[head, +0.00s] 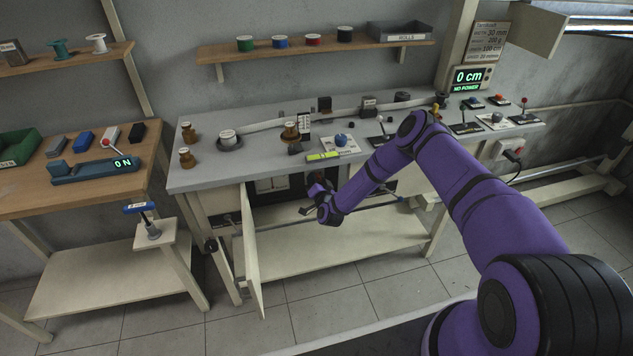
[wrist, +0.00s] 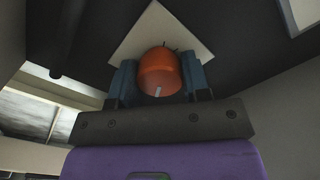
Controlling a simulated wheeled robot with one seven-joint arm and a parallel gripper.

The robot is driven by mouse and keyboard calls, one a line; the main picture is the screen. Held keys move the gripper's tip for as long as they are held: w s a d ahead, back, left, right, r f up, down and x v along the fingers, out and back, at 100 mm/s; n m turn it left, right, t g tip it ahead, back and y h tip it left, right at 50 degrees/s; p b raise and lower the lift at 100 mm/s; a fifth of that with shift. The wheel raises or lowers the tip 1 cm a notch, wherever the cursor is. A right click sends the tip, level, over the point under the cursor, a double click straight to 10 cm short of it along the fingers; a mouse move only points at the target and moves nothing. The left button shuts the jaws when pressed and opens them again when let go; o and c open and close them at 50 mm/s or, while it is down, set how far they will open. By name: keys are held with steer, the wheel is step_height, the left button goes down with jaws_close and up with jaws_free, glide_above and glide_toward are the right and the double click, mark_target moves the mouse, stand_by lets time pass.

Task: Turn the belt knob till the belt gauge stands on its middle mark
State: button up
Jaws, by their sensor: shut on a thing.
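In the wrist view, an orange-red round knob (wrist: 160,72) with a pale pointer line sits in front of a pale square plate (wrist: 190,38). My gripper (wrist: 158,82) has its blue-grey jaws on both sides of the knob, shut on it. The pointer line faces the lower edge of the wrist picture. In the head view my gripper (head: 316,191) is low at the front of the bench, below its top, by the open cabinet; the knob is hidden there. I cannot make out a belt gauge or its marks for certain.
The grey bench top (head: 235,166) carries spools, rollers and switches. A cabinet door (head: 252,250) stands open at the bench's left. A display (head: 468,78) reads 0 cm, NO POWER. A wooden side table (head: 40,200) is at the left. The tiled floor in front is clear.

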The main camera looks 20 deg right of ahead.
steer(key=o, duration=0.9)
steer(key=s, duration=1)
steer(key=shift+s, duration=0.4)
